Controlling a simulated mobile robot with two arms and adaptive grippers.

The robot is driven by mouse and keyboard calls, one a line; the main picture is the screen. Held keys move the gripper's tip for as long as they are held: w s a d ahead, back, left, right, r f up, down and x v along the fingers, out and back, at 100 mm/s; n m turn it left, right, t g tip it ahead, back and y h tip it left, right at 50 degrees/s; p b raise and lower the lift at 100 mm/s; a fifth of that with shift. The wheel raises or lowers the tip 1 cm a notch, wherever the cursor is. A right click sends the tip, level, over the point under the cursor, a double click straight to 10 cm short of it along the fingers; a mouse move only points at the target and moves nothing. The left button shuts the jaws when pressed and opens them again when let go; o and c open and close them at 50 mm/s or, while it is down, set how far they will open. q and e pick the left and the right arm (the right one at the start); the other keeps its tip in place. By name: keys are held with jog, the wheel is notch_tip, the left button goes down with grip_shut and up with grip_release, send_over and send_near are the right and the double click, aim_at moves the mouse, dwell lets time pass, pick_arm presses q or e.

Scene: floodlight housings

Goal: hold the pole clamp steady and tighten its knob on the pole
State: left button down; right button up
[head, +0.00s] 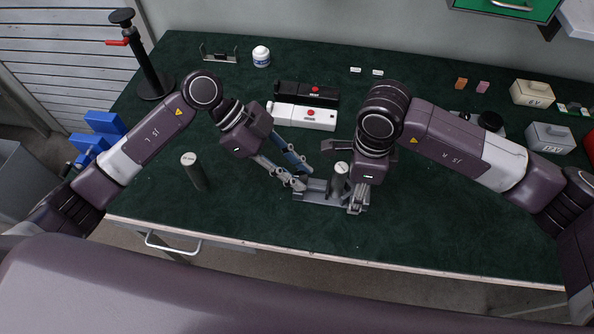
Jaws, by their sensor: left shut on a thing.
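A grey pole (339,186) with a pale top stands upright in a grey metal base (315,203) near the front middle of the table. The pole clamp is small and mostly hidden among the fingers around this pole. My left gripper (301,178) reaches in from the left, its fingertips at the left side of the pole, shut on what appears to be the pole clamp. My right gripper (357,207) points down at the right of the pole, close beside it. Its wrist hides the knob, and I cannot tell whether its fingers hold anything.
A second dark cylinder (195,172) stands to the left. Behind the grippers lie a black housing (305,93) and a white housing (302,117). A black stand with a red lever (145,65) is at the back left. Boxes (549,137) sit at the right. The front left of the table is clear.

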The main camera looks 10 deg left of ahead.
pick_arm(q)
jog(key=m+g, duration=0.1)
jog(key=m, duration=0.1)
jog(key=m+g, duration=0.1)
jog(key=shift+w+m+g+y, duration=0.2)
jog(key=shift+m+g+y, duration=0.1)
jog(key=shift+m+y, duration=0.1)
jog(key=m+g+y, duration=0.1)
jog(key=m+g, duration=0.1)
jog(key=m, duration=0.1)
jog(key=shift+d+m+y, duration=0.15)
jog(key=shift+m+y, duration=0.15)
jog(key=shift+y, duration=0.1)
jog(key=m+g+y, duration=0.1)
jog(key=m+y, duration=0.1)
jog(key=m, duration=0.1)
jog(key=m+g+y, duration=0.1)
jog(key=m+y, duration=0.1)
jog(key=m, duration=0.1)
jog(key=shift+w+d+m+g, duration=0.1)
jog(key=shift+d+m+g, duration=0.1)
jog(key=shift+m+g, duration=0.1)
jog(key=m+y, duration=0.4)
jog(key=shift+d, duration=0.15)
jog(key=m+t+y, duration=0.1)
jog(key=m+y, duration=0.2)
jog(key=m, duration=0.1)
jog(key=shift+d+m, duration=0.1)
jog(key=shift+m, duration=0.2)
